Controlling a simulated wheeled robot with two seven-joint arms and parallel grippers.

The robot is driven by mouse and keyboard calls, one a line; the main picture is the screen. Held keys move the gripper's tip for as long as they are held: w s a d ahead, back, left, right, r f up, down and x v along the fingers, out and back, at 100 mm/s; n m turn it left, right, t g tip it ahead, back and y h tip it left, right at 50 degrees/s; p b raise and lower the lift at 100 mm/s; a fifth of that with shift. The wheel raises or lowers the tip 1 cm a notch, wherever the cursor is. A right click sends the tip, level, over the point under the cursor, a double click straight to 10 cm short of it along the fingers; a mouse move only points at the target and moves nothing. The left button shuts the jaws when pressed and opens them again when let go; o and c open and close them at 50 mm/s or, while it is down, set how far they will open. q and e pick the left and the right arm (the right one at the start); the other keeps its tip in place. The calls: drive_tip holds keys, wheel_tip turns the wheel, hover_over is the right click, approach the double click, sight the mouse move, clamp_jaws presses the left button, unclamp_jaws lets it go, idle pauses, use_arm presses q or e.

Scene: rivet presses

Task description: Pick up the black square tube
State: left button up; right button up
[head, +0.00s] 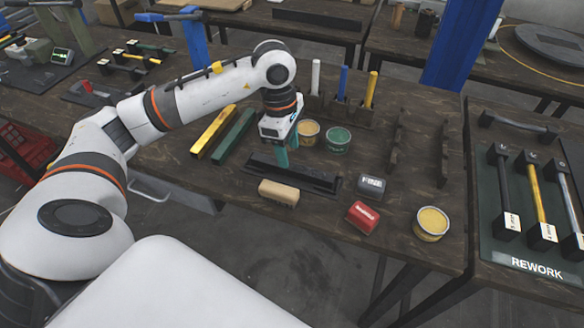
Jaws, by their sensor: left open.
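The black square tube (311,181) lies on the dark wooden table in the middle of the head view, long and low, running slightly down to the right. My left gripper (281,157) points down over its left part with teal fingers and is open. The fingers hide a bit of the tube, and I cannot tell whether they touch it. A yellow square tube (213,131) and a green square tube (234,136) lie side by side to the left of the gripper. My right gripper is not in view.
A tan block (278,194), grey block (371,187) and red block (362,217) lie close by. Yellow tub (431,224), green tub (339,139) and orange-yellow tub (308,132) stand around. A rack (340,110) holds upright rods behind. The REWORK mat (512,262) is at right.

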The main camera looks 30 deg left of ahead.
sight(291, 166)
use_arm(q)
drive_tip(key=shift+w+d+f+p, duration=0.1)
drive_tip(key=shift+d+f+p, duration=0.05)
drive_tip(key=shift+f, duration=1.2)
drive_tip(key=shift+w+d+f+p, duration=0.1)
drive_tip(key=shift+d+f+p, duration=0.05)
drive_tip(key=shift+f, duration=1.2)
clamp_jaws()
